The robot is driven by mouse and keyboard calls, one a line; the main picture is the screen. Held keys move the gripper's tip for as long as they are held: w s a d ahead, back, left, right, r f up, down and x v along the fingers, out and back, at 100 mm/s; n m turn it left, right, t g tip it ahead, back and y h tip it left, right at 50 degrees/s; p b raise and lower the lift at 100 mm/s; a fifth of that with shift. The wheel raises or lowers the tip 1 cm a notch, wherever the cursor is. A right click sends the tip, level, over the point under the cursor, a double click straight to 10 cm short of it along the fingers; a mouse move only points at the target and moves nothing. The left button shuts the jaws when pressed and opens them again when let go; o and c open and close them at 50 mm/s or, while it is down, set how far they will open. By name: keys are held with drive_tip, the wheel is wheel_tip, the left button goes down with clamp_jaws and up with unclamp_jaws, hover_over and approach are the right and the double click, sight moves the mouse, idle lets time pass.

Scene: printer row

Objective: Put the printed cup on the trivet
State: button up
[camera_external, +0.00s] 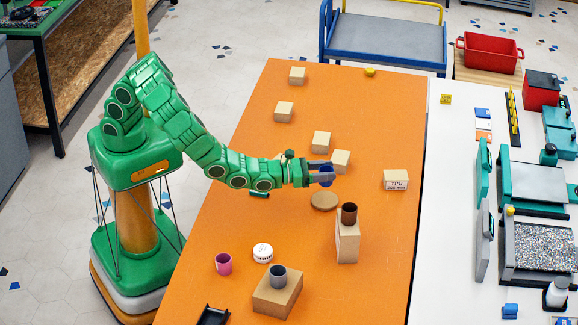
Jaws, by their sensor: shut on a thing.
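My gripper (327,172) is shut on a small blue object, seemingly the printed cup (325,180), and holds it over the orange table. The fingers hide much of the cup, so its tilt is unclear. A round, flat tan-brown disc, seemingly the trivet (324,201), lies on the table just below the cup in the picture. Its top is bare. The cup looks apart from the trivet; its exact height cannot be told.
A brown cup (349,213) stands on a tall block (347,245) just right of the trivet. A grey cup (278,275) on a box (277,293), a pink cup (223,263) and a white round item (262,252) are nearer. Several cardboard boxes (321,141) lie behind.

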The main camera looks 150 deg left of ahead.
drive_tip(key=shift+f, duration=3.2)
drive_tip(key=o, duration=1)
drive_tip(key=shift+f, duration=0.15)
drive_tip(key=shift+s+d, duration=0.15)
drive_tip(key=shift+d, duration=0.4)
drive_tip(key=shift+v, duration=5.45)
